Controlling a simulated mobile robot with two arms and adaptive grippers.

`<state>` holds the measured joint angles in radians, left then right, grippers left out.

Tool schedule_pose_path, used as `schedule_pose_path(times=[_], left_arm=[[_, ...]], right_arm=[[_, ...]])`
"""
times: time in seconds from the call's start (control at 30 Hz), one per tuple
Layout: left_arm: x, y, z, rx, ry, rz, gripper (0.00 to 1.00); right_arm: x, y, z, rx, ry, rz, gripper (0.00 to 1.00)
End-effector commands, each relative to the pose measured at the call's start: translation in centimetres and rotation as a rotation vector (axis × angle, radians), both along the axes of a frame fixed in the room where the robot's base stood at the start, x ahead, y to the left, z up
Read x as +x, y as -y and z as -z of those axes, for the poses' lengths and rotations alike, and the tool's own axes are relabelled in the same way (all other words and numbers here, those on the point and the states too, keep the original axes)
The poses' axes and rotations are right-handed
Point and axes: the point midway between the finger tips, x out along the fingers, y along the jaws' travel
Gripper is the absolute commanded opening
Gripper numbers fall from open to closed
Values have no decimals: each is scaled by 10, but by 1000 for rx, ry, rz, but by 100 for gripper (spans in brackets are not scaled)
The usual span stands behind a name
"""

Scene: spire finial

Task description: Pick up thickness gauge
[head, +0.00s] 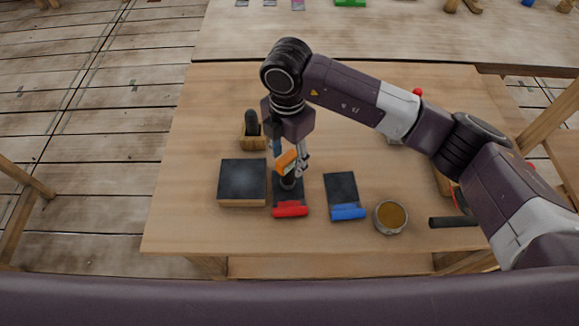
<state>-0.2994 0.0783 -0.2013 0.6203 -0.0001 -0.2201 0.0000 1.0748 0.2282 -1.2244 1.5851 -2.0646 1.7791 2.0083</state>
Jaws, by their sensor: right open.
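My right gripper (290,162) points down over the middle-left of the wooden table, its fingers apart. An orange-topped item with a dark round lower part (288,182) is at the fingertips, above a dark plate with a red end (290,210). This item may be the thickness gauge, but it is too small to be sure. I cannot tell whether the fingers touch it, and the gripper partly hides it. My left gripper is out of view.
A dark-topped wooden block (242,182) stands just left. A dark plate with a blue end (343,195) and a round tin (390,217) lie right. A wooden holder with a dark upright piece (252,135) stands behind. The table's (195,225) front left is clear.

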Motion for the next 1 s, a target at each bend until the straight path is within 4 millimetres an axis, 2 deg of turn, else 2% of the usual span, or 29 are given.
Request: schedule_pose_path(times=[0.37,0.5,0.8,1.0], left_arm=[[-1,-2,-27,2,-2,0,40],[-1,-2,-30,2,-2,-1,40],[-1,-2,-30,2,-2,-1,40],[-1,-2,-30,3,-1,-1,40]], right_arm=[[-3,0,44,1,-6,-1,46],[-2,-1,63,2,-5,-2,46],[-2,-1,70,4,-2,-4,46],[-2,-1,70,4,-2,-3,24]])
